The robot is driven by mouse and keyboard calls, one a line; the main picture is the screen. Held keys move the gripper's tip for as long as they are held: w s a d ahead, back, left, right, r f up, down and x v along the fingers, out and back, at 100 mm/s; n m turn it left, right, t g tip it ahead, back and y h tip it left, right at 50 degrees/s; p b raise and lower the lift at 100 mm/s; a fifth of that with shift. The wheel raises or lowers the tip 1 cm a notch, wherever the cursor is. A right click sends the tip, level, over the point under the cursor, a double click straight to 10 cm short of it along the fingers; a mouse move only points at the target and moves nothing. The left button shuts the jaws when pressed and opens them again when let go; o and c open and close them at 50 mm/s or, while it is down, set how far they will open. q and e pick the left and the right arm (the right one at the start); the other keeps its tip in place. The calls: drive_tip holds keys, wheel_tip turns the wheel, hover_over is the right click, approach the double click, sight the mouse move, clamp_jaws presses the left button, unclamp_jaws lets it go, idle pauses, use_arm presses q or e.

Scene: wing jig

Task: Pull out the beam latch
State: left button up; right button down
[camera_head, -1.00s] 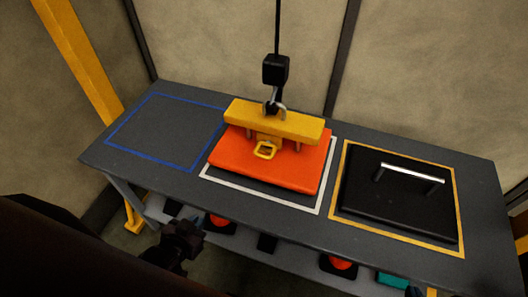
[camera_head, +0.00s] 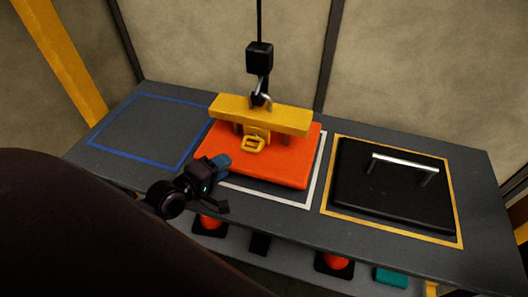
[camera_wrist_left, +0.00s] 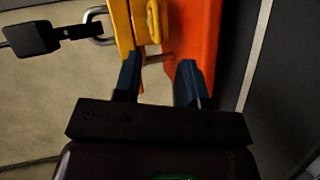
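The beam latch (camera_head: 253,144) is a small yellow loop handle on the front of the yellow beam (camera_head: 260,114). The beam sits on an orange block (camera_head: 265,162) and hangs from a hook (camera_head: 260,94). My left gripper (camera_head: 222,162) is in front of the block's left part, left of and nearer than the latch. In the left wrist view the latch (camera_wrist_left: 154,22) is ahead of the fingers, apart from them. The left gripper (camera_wrist_left: 158,70) is open there, with nothing between its blue fingertips. My right gripper is not in view.
The grey table (camera_head: 325,225) has a blue outlined area (camera_head: 122,142), empty, at left. A black plate (camera_head: 395,190) with a silver handle (camera_head: 405,163) lies in the yellow outline at right. Orange and black items (camera_head: 210,222) are on the shelf below.

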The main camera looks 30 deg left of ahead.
sight(249, 149)
use_arm(q)
drive_tip(key=w+n, duration=0.1)
drive_tip(key=w, duration=0.2)
drive_tip(key=w+d+f+n, duration=0.1)
drive_tip(key=w, duration=0.3)
drive_tip(key=w+f+n+b, duration=0.1)
drive_tip(key=w, duration=0.2)
drive_tip(key=shift+w+d+f, duration=0.15)
drive_tip(key=shift+w+d, duration=0.05)
drive_tip(key=shift+d, duration=0.2)
clamp_jaws()
